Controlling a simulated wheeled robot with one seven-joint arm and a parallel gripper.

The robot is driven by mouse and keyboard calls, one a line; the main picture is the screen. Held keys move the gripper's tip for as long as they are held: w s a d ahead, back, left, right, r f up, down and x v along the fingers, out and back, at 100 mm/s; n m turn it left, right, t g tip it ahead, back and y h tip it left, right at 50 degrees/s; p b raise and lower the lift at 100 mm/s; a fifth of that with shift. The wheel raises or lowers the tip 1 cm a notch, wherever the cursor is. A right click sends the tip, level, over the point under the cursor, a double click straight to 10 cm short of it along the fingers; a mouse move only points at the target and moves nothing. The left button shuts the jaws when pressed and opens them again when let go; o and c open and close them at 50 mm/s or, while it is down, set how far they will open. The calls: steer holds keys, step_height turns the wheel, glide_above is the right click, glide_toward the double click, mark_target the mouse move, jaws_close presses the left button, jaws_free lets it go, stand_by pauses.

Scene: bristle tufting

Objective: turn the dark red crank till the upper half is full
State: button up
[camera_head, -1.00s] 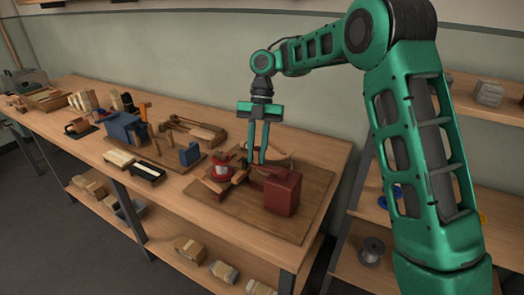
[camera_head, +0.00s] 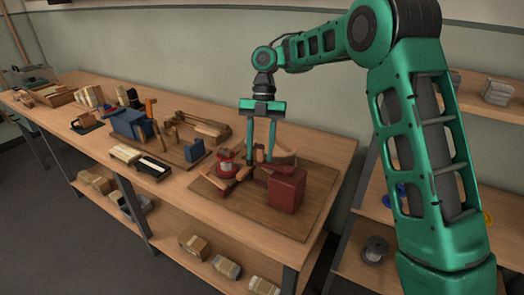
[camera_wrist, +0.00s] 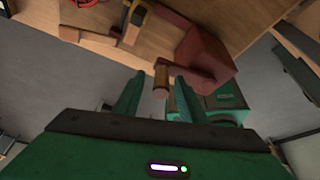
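A dark red box-shaped machine (camera_head: 287,188) stands on a brown board on the bench. In the wrist view its body (camera_wrist: 208,48) carries a dark red crank arm (camera_wrist: 190,75) with a short wooden handle (camera_wrist: 161,78). My gripper (camera_head: 260,160) is over the machine's left side, fingers pointing down. In the wrist view my gripper (camera_wrist: 158,80) is open, with the handle between its fingertips and a gap visible on each side. Contact cannot be told. I cannot make out an upper half or how full it is.
A red and white round part (camera_head: 226,168) and wooden pieces lie left of the machine. A blue block (camera_head: 195,149) and a blue box (camera_head: 127,123) stand further left. The brown board's front part (camera_head: 250,212) is clear. Shelves stand at the right.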

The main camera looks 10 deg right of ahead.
steer(key=shift+v, duration=1.3)
steer(key=a+v, duration=0.1)
steer(key=v, duration=0.7)
steer(key=shift+d, duration=0.45)
steer(key=shift+w, duration=0.1)
steer(key=s+d+f+n+t, duration=0.1)
steer(key=s+d+f+n, duration=0.2)
steer(key=s+d+n, duration=0.7)
steer(key=s+d+f+n+t, duration=0.1)
steer(key=s+d+f+n, duration=0.2)
steer(key=s+d+n, duration=0.7)
steer(key=s+d+f+n+t+h, duration=0.1)
steer(key=s+d+f+n+t, duration=0.1)
steer(key=s+d+n, duration=0.8)
steer(key=s+f+n, duration=0.1)
steer(key=s+n, duration=0.2)
steer(key=s, duration=0.6)
steer(key=shift+s+d+f, duration=0.2)
steer(key=shift+f, duration=0.05)
